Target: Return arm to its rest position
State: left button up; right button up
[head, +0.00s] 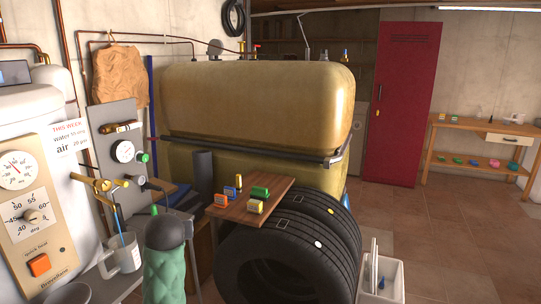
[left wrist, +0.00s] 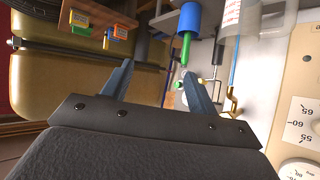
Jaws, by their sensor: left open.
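My left gripper (left wrist: 157,69) shows in the left wrist view with its two grey fingers apart and nothing held between them. Beyond the fingers is a pale panel with a brass valve (left wrist: 232,103). A blue and green cylindrical object (left wrist: 187,35) is just beyond the gap between the fingers, apart from them as far as I can tell. Neither gripper can be made out in the head view. My right gripper is in neither view.
A green bottle (head: 165,270) and mug (head: 122,252) stand in front. A large yellow tank (head: 255,105), tyres (head: 290,265) and wooden board (head: 240,207) occupy the middle. Floor (head: 440,235) is clear at right.

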pick_arm(q)
jog(key=s+d+f+m+g+h+p, duration=0.1)
jog(key=s+d+f+m+g+h, duration=0.15)
jog(key=s+d+f, duration=0.5)
jog(key=s+d+f+m+g+h+p, duration=0.1)
jog(key=s+d+f+m+h+p, duration=0.2)
jog(key=s+f, duration=0.8)
jog(key=s+d+f+g, duration=0.1)
jog(key=s+f, duration=0.3)
jog(key=s, duration=0.4)
jog(key=s+d+f+g, duration=0.1)
jog(key=s+f, duration=0.3)
jog(key=s, duration=0.5)
jog(key=s+d+f+g, duration=0.1)
jog(key=s+f+g, duration=0.2)
jog(key=s, duration=0.6)
jog(key=shift+f+n+p, duration=0.35)
jog(key=shift+f+p, duration=0.05)
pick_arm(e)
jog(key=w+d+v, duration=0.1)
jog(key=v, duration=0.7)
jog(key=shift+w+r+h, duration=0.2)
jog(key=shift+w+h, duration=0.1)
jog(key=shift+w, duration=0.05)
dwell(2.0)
